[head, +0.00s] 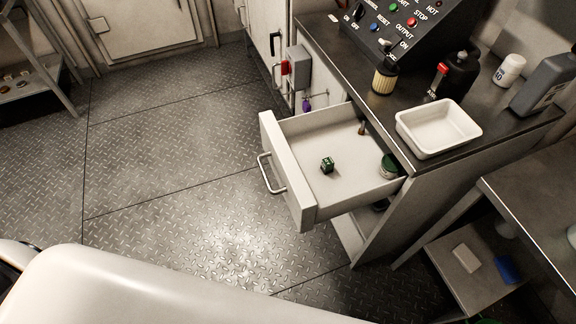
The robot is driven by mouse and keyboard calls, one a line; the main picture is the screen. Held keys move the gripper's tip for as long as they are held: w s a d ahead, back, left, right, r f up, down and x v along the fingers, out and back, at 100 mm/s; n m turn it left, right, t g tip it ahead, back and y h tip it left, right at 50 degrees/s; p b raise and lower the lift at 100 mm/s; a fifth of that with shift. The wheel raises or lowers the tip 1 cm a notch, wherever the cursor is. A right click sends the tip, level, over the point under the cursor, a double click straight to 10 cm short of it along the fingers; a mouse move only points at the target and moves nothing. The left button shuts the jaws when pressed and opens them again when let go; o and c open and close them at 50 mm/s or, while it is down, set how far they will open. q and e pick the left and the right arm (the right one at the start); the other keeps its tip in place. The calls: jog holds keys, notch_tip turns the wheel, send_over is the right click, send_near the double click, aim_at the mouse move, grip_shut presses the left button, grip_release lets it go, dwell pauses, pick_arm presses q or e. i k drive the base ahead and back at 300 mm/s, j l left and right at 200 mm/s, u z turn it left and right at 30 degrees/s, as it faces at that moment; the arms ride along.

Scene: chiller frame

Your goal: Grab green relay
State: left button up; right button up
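A small green block with dark markings, which looks like the green relay (327,164), lies in the open drawer (287,184), near the middle of its floor. A dark green round container (389,166) stands in the drawer's right corner, and a small brown item (362,127) is at its back. The drawer is pulled out of the cabinet and its front handle (269,174) faces left. Neither of my grippers shows in the head view. Nothing touches the green block.
Above the drawer, the dark counter carries a white tray (438,130), a yellow filter-like cylinder (384,77), a black bottle (458,75), a white bottle (509,70) and a control panel (415,28). A lower shelf (468,287) stands at right. Open metal floor (165,150) lies left of the drawer.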

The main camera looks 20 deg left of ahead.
aim_at(326, 167)
jog(key=l, duration=0.7)
jog(key=k+l+u, duration=0.1)
jog(key=l, duration=1.25)
jog(key=k+u, duration=0.05)
